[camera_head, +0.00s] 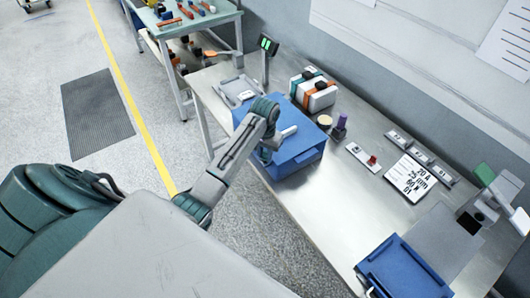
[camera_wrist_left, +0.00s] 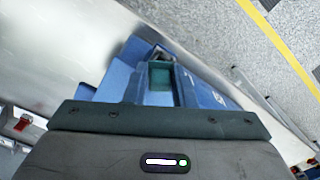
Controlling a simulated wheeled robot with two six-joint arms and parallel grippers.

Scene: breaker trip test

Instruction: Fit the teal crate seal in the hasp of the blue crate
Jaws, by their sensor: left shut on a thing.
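The blue crate (camera_head: 304,159) stands on the metal bench, and its blue body also shows in the left wrist view (camera_wrist_left: 118,76). My left gripper (camera_head: 265,154) is at the crate's left front side, close against it in the head view. In the left wrist view a small teal piece (camera_wrist_left: 160,76), which looks like the crate seal, sits at the jaws, and my left gripper is shut on it. The hasp cannot be made out, so I cannot tell whether the seal touches it. The seal is hidden in the head view. My right gripper is not in view.
A white box with teal and orange bands (camera_head: 314,91) stands behind the crate. A purple-topped bottle (camera_head: 340,121), a red-switched block (camera_head: 362,157) and a white label card (camera_head: 410,178) lie to the right. A blue tray (camera_head: 405,271) is at the near end.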

